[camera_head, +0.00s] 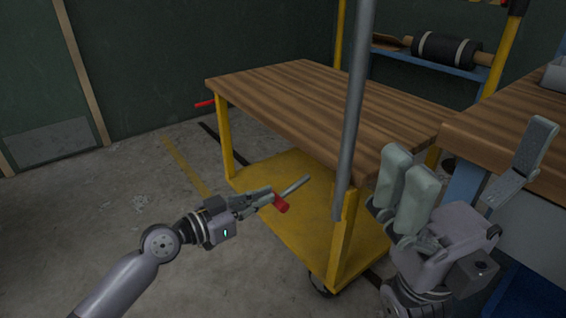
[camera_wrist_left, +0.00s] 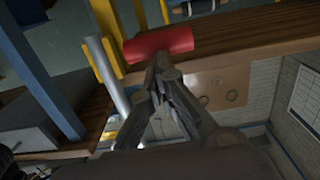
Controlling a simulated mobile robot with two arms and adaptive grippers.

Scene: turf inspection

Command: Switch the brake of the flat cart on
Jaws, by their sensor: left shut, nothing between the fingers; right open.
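The flat cart (camera_head: 300,95) has a brown wooden top, yellow legs and a yellow lower deck, in the head view. A red cylindrical grip (camera_head: 281,204) with a thin grey rod shows in front of the lower deck; it looks like the brake lever. In the left wrist view the red grip (camera_wrist_left: 160,44) lies across the fingertips. My left gripper (camera_head: 266,198) is shut with its tips right at the red grip, nothing between them. Whether they touch it I cannot tell. My right gripper (camera_head: 475,150) is open and empty, right of the cart's near corner.
A grey upright pole (camera_head: 356,100) stands at the cart's near corner. A wooden workbench (camera_head: 510,130) is at the right. A second red handle (camera_head: 205,103) sticks out at the cart's far left. The concrete floor (camera_head: 120,215) at the left is clear.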

